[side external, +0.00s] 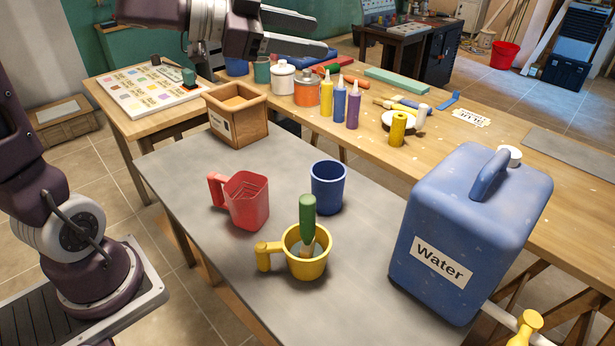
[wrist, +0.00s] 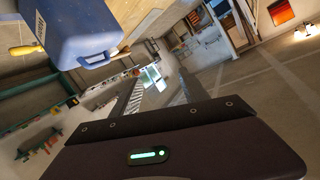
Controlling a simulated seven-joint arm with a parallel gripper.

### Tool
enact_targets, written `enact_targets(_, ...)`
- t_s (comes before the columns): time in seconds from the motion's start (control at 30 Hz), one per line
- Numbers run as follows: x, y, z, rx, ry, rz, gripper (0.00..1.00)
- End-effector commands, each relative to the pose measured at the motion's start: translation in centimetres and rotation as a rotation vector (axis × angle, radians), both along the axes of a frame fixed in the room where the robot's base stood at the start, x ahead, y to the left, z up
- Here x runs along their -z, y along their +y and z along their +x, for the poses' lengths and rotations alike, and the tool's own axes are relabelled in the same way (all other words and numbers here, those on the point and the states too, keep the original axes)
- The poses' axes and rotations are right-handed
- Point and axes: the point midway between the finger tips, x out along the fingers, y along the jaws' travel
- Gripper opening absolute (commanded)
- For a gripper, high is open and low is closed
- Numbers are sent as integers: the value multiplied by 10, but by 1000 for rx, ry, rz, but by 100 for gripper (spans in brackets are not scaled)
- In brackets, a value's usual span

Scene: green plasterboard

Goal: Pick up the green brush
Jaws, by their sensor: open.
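The green brush (side external: 308,218) stands handle up, slightly tilted, in a yellow mug (side external: 317,269) on the grey table. Its lower end is inside the mug and partly hidden. My gripper (side external: 322,36) is high at the top of the side view, well above and behind the brush. Its two fingers are apart with nothing between them. In the wrist view my gripper (wrist: 155,88) points out over the room, and the brush does not show there.
A red jug (side external: 247,200) and a blue cup (side external: 328,187) stand close behind the mug. A large blue water container (side external: 468,235) stands to the right, also seen in the wrist view (wrist: 88,30). A wooden box (side external: 237,117) sits at the table's back corner.

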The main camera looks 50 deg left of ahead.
Motion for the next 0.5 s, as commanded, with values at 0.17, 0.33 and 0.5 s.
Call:
enact_targets(0.17,48,-28,-47,350,224,-123,52)
enact_targets(0.33,117,-36,-77,478,343,-197,52)
enact_targets(0.5,192,-36,-76,477,338,-193,52)
